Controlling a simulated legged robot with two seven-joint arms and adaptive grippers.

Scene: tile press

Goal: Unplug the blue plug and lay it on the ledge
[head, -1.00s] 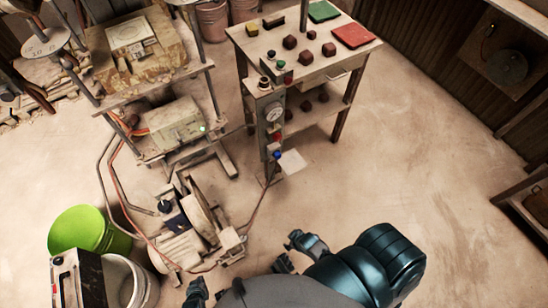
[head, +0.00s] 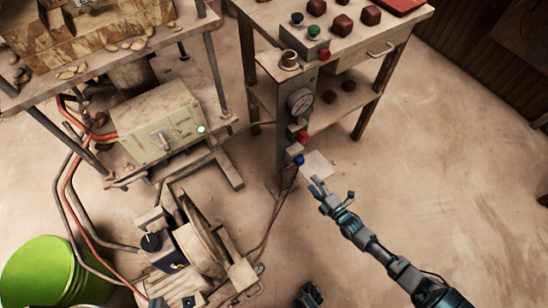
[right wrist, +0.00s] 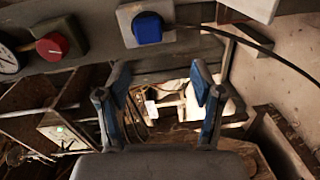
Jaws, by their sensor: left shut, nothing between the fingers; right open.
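The blue plug (head: 298,160) sits low on the front of the grey control post; it also shows in the right wrist view (right wrist: 147,28), seated in a pale square socket with a dark cable running off to the right. A pale flat ledge (head: 319,163) is just right of the plug, and its corner appears in the right wrist view (right wrist: 254,7). My right gripper (head: 321,189) is open and empty, just below and right of the plug, not touching it. The plug is above the fingers (right wrist: 162,84) in the wrist view. My left gripper (head: 309,294) is shut and empty at the bottom edge.
A red knob (head: 303,137) and a gauge (head: 300,101) are above the plug on the post. A motor with a wheel (head: 203,235) stands on the floor to the left, with cables near the post. Floor at the right (head: 450,160) is clear.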

